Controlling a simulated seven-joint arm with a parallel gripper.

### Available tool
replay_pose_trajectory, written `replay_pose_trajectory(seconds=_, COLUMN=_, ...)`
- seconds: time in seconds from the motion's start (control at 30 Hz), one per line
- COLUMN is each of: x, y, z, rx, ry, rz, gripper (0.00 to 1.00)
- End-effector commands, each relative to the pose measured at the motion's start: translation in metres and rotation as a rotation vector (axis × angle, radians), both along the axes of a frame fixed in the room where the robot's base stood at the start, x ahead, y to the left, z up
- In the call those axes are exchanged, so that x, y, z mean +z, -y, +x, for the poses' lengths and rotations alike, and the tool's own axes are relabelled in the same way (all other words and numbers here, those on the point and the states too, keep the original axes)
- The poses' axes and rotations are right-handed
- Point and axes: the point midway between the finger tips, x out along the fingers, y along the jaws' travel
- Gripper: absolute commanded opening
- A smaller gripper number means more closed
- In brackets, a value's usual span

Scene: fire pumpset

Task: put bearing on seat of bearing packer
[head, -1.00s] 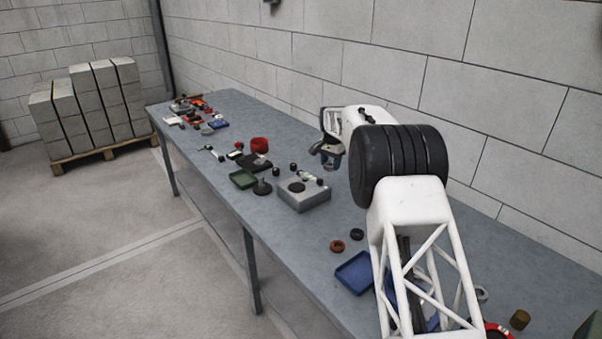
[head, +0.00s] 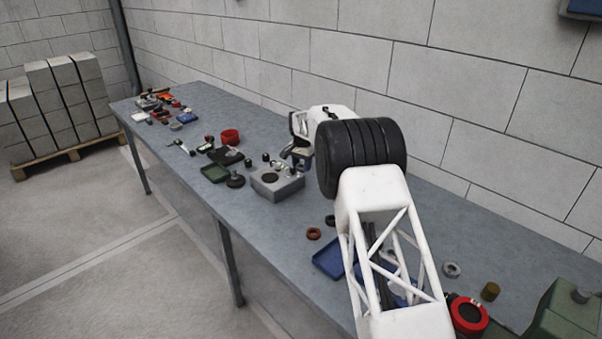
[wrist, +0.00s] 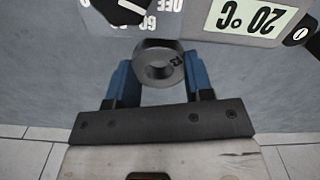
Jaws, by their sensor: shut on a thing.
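My gripper (wrist: 159,68) is shut on a dark grey ring, which looks like the bearing (wrist: 145,57), held between blue fingertips in the wrist view. In the head view my gripper (head: 298,150) is over the back of the bench, just behind a grey box with a dark round plate (head: 270,178); the held ring cannot be made out there. I cannot tell for sure which item is the bearing packer. A dark disc with an upright post (head: 236,181) stands left of the grey box, and a red round device (head: 467,316) stands at the near right.
The wrist view shows a grey housing with a dial and a 20 °C display (wrist: 245,18) close ahead.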

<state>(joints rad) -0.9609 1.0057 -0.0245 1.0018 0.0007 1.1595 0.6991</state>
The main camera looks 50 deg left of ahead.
Motion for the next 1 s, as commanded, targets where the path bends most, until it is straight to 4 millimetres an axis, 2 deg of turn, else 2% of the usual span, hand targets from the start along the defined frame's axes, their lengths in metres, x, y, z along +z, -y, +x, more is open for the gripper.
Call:
replay_pose_trajectory(seconds=0.4, x=-0.004, y=0.000, z=0.000, rx=0.000, ry=0.001, rz=0.000, gripper=0.18)
replay_pose_trajectory(seconds=0.77, x=-0.036, y=0.000, z=0.000, rx=0.000, ry=0.000, rz=0.000, gripper=0.18)
replay_pose_trajectory(seconds=1.0, x=-0.040, y=0.000, z=0.000, rx=0.000, ry=0.000, rz=0.001, gripper=0.18)
